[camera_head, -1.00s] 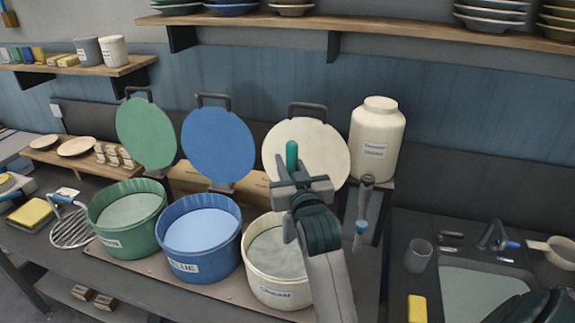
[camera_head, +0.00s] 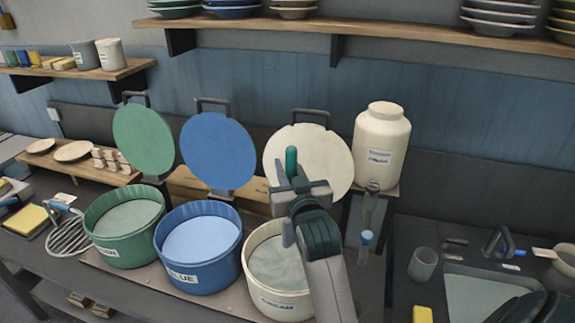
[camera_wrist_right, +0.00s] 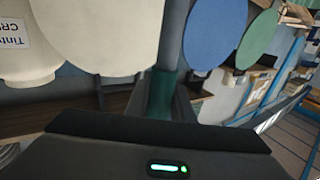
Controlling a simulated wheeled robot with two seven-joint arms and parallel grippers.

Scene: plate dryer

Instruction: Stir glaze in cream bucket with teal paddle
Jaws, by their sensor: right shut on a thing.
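The cream bucket (camera_head: 252,282) stands at the right end of the row of buckets, open, with pale grey-green glaze (camera_head: 270,262) inside. My right gripper (camera_head: 300,190) is above its far rim, shut on the teal paddle (camera_head: 291,160). The teal handle end sticks up out of the jaws and looks about upright. A short grey piece shows below the jaws, over the glaze. I cannot tell whether the paddle touches the glaze. In the right wrist view the teal handle (camera_wrist_right: 161,95) is between the jaws. My left gripper is not in view.
The blue bucket (camera_head: 199,277) and green bucket (camera_head: 124,247) stand to the left. Round lids in green (camera_head: 143,138), blue (camera_head: 217,150) and cream (camera_head: 325,155) stand behind. A white jar (camera_head: 382,135) with a tap is behind on the right. The sink (camera_head: 480,300) is at far right.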

